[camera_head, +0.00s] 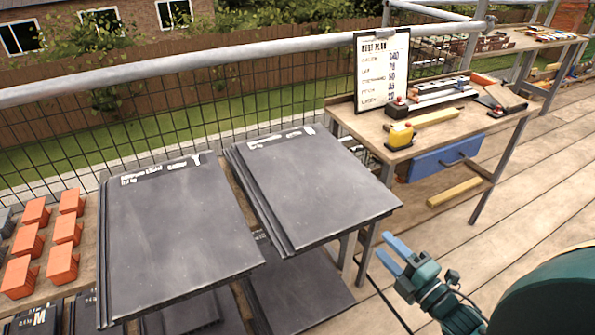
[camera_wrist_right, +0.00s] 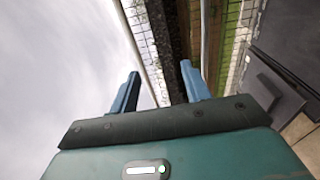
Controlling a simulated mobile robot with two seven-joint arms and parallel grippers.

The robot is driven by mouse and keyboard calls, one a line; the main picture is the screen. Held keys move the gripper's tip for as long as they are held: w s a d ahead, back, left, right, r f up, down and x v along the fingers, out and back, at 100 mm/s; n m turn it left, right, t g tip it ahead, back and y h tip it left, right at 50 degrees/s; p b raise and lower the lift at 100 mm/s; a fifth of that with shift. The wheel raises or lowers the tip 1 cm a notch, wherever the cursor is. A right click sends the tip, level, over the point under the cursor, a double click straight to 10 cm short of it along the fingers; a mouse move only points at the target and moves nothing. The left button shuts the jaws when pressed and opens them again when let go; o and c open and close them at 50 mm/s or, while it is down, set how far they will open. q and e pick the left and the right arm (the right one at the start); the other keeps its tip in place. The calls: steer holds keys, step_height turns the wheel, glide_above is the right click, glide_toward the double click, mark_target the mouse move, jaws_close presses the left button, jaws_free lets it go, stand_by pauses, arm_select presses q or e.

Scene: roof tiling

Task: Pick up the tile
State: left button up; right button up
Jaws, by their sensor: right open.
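Two stacks of dark grey flat tiles lie side by side on a wooden rack. The left tile stack (camera_head: 178,235) and the right tile stack (camera_head: 312,188) both have white markings along their far edges. My right gripper (camera_head: 390,254) is in the head view, to the right of and nearer than the right stack. It is apart from the tiles. In the right wrist view its two blue fingers (camera_wrist_right: 160,88) are spread with nothing between them. Dark tile-like surfaces (camera_wrist_right: 285,60) show at the right of that view. My left gripper is not in view.
Several orange blocks (camera_head: 64,264) sit left of the tiles. A workbench (camera_head: 440,134) at the upper right holds a clipboard (camera_head: 382,68), a yellow tool (camera_head: 399,136) and other tools, with a blue box (camera_head: 445,158) below. A metal rail (camera_head: 250,53) runs behind. Plank floor is free at right.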

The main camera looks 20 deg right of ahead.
mark_target(354, 213)
steer(key=w, duration=0.4)
steer(key=w+a, duration=0.1)
steer(key=shift+w+r, duration=0.15)
steer(key=shift+w, duration=0.25)
steer(key=shift+w+a+f, duration=0.1)
steer(key=shift+w+a, duration=0.05)
steer(key=shift+w, duration=0.85)
steer(key=shift+w+a+f, duration=0.1)
steer(key=shift+w+a, duration=0.05)
steer(key=shift+w, duration=0.9)
steer(key=shift+w+a+f, duration=0.1)
steer(key=shift+w+a, duration=0.05)
steer(key=shift+w, duration=0.85)
jaws_close()
steer(key=shift+r, duration=0.35)
